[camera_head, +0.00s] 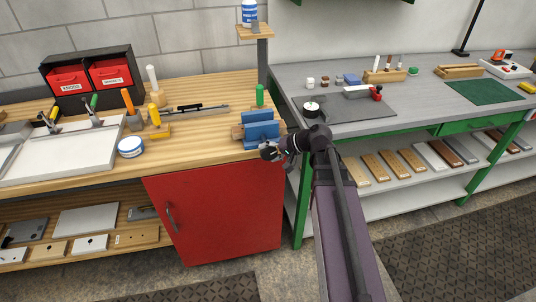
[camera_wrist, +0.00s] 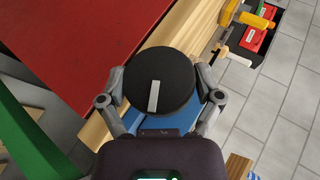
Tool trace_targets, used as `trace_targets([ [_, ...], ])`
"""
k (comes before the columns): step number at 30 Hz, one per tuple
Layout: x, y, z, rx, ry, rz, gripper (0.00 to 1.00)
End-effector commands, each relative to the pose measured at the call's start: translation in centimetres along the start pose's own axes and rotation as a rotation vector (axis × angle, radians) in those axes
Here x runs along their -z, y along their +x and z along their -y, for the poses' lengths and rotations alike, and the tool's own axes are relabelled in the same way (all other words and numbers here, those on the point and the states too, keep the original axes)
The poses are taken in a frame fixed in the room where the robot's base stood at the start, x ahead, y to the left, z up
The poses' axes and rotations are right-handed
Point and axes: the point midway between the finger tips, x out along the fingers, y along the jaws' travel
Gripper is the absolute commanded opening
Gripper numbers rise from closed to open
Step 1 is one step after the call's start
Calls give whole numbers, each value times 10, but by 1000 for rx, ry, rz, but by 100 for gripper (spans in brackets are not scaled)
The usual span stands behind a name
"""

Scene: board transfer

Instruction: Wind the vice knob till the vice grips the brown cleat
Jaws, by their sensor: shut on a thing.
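The blue vice (camera_head: 262,131) is mounted at the front right corner of the wooden bench. Its round black knob (camera_wrist: 172,68) fills the middle of the wrist view, with a pale bar mark pointing nearly straight up and down. My gripper (camera_wrist: 160,88) has one finger on each side of the knob and is shut on it. In the head view my gripper (camera_head: 270,152) reaches the vice's front, covering most of the knob. Pale wood shows at the vice's left side, but I cannot tell whether it is the brown cleat. The gap between the jaws is not clear.
A red cabinet (camera_head: 222,211) stands below the bench. A green upright tool (camera_head: 260,96) and a post stand behind the vice. The grey bench (camera_head: 426,104) with a green frame is at the right. A white-and-blue roll (camera_head: 131,147) lies left.

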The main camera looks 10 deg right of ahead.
Motion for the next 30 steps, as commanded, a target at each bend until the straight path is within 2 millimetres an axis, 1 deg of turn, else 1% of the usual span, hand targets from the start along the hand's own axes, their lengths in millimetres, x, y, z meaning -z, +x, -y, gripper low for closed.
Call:
trace_targets([
  [5,-1,0,-1,-3,1,2,36],
  [6,-1,0,-1,-3,1,2,86],
  [7,-1,0,0,-3,1,1,95],
  [8,0,0,0,-3,1,1,100],
  [24,0,0,0,-1,1,-1,100],
  [30,-5,1,0,-27,-8,13,100],
])
